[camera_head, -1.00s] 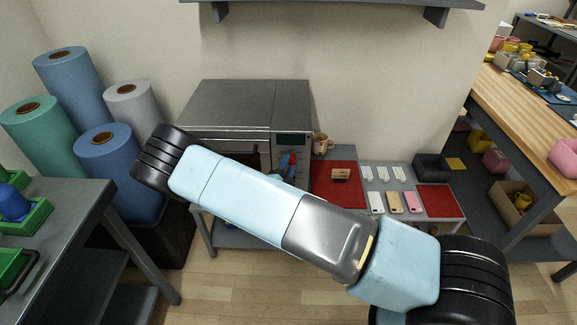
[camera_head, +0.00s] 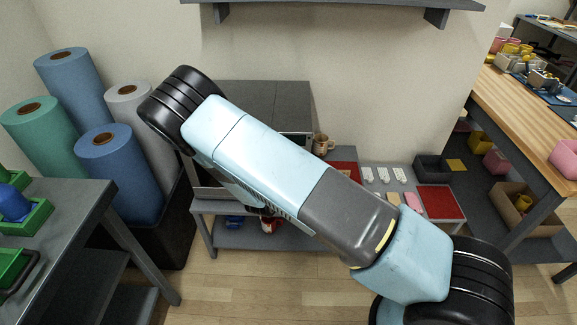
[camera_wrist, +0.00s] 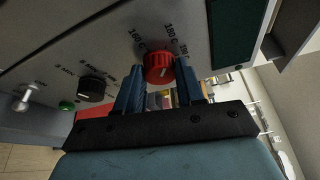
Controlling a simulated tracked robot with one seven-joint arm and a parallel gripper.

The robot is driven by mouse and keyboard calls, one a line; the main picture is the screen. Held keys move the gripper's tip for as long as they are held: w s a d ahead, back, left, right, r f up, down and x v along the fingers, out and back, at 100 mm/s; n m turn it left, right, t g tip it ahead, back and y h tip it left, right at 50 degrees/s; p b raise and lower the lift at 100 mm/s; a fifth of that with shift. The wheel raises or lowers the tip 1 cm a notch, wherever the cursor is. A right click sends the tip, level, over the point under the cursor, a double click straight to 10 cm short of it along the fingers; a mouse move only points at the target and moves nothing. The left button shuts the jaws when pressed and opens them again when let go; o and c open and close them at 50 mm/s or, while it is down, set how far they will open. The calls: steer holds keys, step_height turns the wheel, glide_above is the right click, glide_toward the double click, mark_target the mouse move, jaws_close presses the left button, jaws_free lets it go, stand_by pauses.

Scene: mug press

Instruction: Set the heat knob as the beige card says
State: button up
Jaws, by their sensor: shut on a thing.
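In the wrist view the red heat knob (camera_wrist: 158,67) sits on the grey front panel, between the two blue fingers of my gripper (camera_wrist: 160,76). My gripper is shut on the knob. Temperature labels, including 160 C and 180 C, are printed around it; the right-hand label is hard to read. The oven-like press (camera_head: 265,95) stands against the wall in the head view, its front mostly hidden by my arm. The beige card (camera_head: 393,198) lies on the low table, partly hidden by my arm; its writing is too small to read.
A black knob (camera_wrist: 91,89), a green button (camera_wrist: 67,105) and a metal lever (camera_wrist: 24,98) are on the panel left of the red knob. A dark display (camera_wrist: 237,40) is to the right. A mug (camera_head: 321,144) and a pink card (camera_head: 411,201) are on the low table.

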steer(key=m+y, duration=0.1)
steer(key=m, duration=0.1)
steer(key=m+g+y, duration=0.1)
steer(key=m, duration=0.2)
steer(key=m+g+y, duration=0.1)
steer(key=m+y, duration=0.1)
steer(key=m, duration=0.1)
steer(key=shift+s+d, duration=0.1)
steer(key=shift+d, duration=0.2)
steer(key=shift+r, duration=0.1)
stand_by(0.3)
steer(key=o, duration=1)
steer(key=shift+o, duration=0.2)
steer(key=shift+r, duration=0.1)
steer(key=v, duration=1.3)
steer(key=shift+s+r, duration=0.25)
